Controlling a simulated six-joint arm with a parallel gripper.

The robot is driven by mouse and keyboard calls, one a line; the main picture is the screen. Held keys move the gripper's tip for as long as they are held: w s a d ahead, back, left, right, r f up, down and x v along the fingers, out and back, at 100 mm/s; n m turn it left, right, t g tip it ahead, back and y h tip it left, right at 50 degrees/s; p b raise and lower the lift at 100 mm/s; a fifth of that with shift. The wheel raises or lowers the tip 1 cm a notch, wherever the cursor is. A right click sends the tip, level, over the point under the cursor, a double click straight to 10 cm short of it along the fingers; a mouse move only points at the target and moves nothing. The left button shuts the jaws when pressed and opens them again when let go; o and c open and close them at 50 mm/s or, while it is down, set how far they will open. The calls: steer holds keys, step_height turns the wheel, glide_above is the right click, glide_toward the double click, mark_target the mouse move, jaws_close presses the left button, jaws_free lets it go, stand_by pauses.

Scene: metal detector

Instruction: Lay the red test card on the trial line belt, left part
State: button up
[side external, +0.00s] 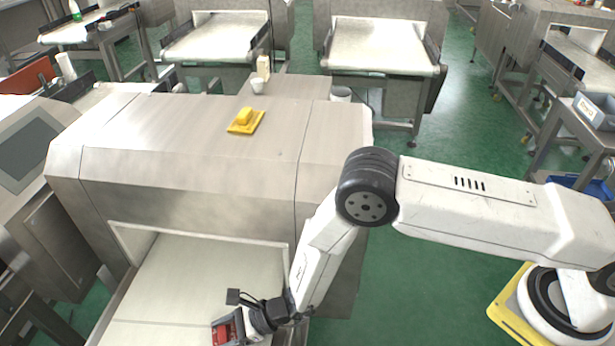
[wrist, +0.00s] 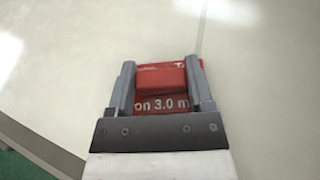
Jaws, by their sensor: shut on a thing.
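The red test card (wrist: 162,79) has a raised red block on it and white print, part of which reads "on 3.0 m". My gripper (wrist: 160,85) is shut on it, with one grey finger on each side of the block. In the side view my gripper (side external: 228,331) and the red card (side external: 222,334) are at the bottom edge, over the pale trial line belt (side external: 190,280). The belt also fills most of the wrist view (wrist: 60,60). I cannot tell whether the card touches the belt.
The steel detector housing (side external: 200,150) stands over the belt behind my gripper. The belt around the card is clear. A belt edge shows at lower left in the wrist view (wrist: 40,145).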

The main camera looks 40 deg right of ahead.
steer(key=shift+f, duration=0.15)
steer(key=o, duration=1.2)
steer(key=shift+d+r, duration=0.1)
steer(key=shift+r, duration=0.1)
steer(key=shift+v, duration=3.65)
